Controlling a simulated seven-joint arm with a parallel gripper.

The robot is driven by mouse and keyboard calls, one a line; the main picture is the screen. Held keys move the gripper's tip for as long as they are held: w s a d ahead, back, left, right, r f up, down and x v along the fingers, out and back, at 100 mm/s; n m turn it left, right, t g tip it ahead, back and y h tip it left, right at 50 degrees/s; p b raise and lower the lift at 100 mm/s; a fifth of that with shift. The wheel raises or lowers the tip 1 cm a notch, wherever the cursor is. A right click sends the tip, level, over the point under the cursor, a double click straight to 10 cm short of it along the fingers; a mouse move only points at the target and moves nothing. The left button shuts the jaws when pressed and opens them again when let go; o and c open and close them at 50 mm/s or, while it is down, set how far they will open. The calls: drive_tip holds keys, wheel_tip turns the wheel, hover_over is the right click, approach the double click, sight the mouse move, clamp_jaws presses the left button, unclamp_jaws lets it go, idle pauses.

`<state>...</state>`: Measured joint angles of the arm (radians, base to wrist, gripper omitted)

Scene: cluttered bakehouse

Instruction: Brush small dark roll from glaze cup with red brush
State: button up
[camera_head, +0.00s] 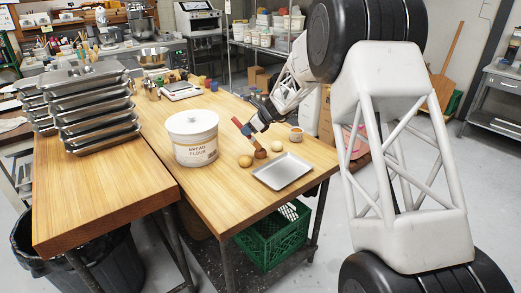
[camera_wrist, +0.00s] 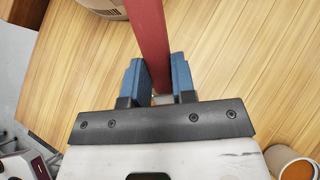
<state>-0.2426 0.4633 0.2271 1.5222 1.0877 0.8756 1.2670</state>
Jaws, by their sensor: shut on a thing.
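My gripper (camera_head: 250,129) is shut on the red brush (camera_head: 238,123). In the wrist view the red handle (camera_wrist: 149,35) runs between the two blue fingers (camera_wrist: 158,78). In the head view the brush slants, its brown lower end close above the small dark roll (camera_head: 261,154); I cannot tell whether they touch. The glaze cup (camera_head: 296,134) stands to the right of the gripper, near the table's right edge. Orange-brown glaze shows in the cup in the wrist view (camera_wrist: 299,172). The dark roll and the brush's tip are not visible in the wrist view.
Two paler rolls (camera_head: 245,161) (camera_head: 277,146) lie on either side of the dark one. A metal tray (camera_head: 283,171) lies in front, near the table edge. A white flour tub (camera_head: 193,138) stands to the left. Stacked metal pans (camera_head: 95,110) stand at far left.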

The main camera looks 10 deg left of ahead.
drive_tip(key=shift+w, duration=0.25)
idle(0.3)
drive_tip(key=shift+w+d, duration=0.15)
drive_tip(key=shift+w, duration=0.5)
drive_tip(key=shift+s, duration=0.15)
drive_tip(key=shift+s, duration=0.7)
drive_tip(key=shift+w, duration=0.1)
idle(0.5)
drive_tip(key=shift+w, duration=0.75)
drive_tip(key=shift+r, duration=0.1)
drive_tip(key=shift+s, duration=0.25)
drive_tip(key=shift+s, duration=0.6)
